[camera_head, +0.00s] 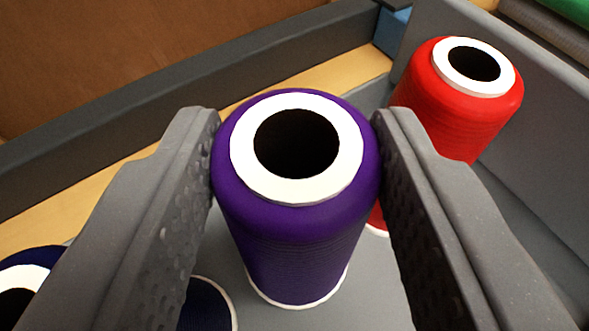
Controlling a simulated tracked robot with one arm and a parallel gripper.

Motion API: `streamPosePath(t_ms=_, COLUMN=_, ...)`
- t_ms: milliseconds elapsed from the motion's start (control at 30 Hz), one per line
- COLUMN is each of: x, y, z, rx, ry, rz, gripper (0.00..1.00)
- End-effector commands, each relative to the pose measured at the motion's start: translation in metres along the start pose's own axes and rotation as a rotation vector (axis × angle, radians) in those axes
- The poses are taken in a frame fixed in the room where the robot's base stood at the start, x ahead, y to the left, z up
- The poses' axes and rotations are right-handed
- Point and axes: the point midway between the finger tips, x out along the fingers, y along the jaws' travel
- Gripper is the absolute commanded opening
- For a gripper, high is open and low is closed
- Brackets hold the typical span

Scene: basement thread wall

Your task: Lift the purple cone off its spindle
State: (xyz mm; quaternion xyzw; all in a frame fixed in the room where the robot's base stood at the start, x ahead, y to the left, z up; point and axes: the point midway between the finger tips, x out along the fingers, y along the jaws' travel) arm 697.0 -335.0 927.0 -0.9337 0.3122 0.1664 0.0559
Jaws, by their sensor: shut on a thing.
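The purple cone (290,235) stands upright in the middle of the view, with a white ring around a dark hole at its top. My gripper (296,125) is shut on it, with one dimpled grey finger against its left side and one against its right, near the top. A white rim shows at the cone's lower end, over a grey surface. No spindle shows in the dark hole, and I cannot tell whether the cone's lower end touches the grey surface.
A red cone (455,115) stands close behind on the right, partly hidden by my right finger. A grey wall (545,160) runs along the right, and a dark grey edge (190,95) crosses behind.

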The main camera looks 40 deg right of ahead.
Motion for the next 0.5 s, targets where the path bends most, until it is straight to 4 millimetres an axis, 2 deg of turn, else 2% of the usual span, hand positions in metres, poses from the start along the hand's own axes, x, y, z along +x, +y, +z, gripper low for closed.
streamPosePath(t_ms=33, x=-0.003, y=0.001, z=-0.01, rx=-0.001, ry=0.002, rz=0.001, gripper=0.01)
streamPosePath(t_ms=300, x=-0.017, y=0.0, z=-0.049, rx=-0.003, ry=0.007, rz=0.002, gripper=0.01)
streamPosePath(t_ms=500, x=-0.026, y=0.0, z=-0.071, rx=-0.001, ry=0.005, rz=0.001, gripper=0.01)
